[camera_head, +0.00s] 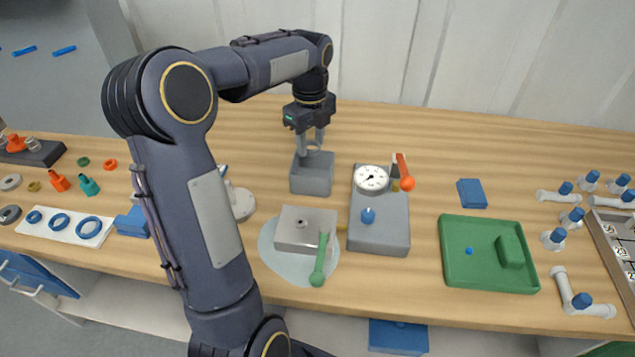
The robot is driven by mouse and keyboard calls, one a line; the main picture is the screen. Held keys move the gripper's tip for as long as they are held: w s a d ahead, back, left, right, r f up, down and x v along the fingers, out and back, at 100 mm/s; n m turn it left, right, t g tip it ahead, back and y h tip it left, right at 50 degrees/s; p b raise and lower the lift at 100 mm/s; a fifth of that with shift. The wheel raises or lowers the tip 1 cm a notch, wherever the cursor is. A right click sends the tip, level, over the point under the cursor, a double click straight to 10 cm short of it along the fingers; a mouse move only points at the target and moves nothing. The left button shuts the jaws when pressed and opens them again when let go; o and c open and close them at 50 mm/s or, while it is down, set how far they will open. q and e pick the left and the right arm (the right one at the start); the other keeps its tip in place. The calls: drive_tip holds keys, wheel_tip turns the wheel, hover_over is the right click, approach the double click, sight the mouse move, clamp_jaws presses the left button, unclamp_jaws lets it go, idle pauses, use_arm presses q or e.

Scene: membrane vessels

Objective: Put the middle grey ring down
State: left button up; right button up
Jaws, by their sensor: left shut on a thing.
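My left gripper (311,146) reaches in from the left on its dark arm and points straight down. It is shut on a small grey ring (314,148), which shows between the fingertips. The ring is at the mouth of an open grey box (312,182) on the table; I cannot tell whether it touches the box. Two more grey rings lie at the far left, one upper (10,182) and one lower (10,214). My right gripper is not in view.
Right of the box stands a grey gauge block (380,235) with an orange-tipped lever. In front is a metal block (303,229) with a green handle. A green tray (462,280) and white pipe fittings are at right. Blue rings lie on a white mat (66,239) at left.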

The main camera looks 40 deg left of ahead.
use_arm(q)
drive_tip(key=f, duration=1)
drive_tip(key=shift+w+f, duration=0.1)
drive_tip(key=shift+w, duration=0.1)
drive_tip(key=shift+f, duration=0.1)
drive_tip(key=shift+f, duration=0.15)
drive_tip(key=o, duration=0.7)
drive_tip(key=shift+c, duration=0.2)
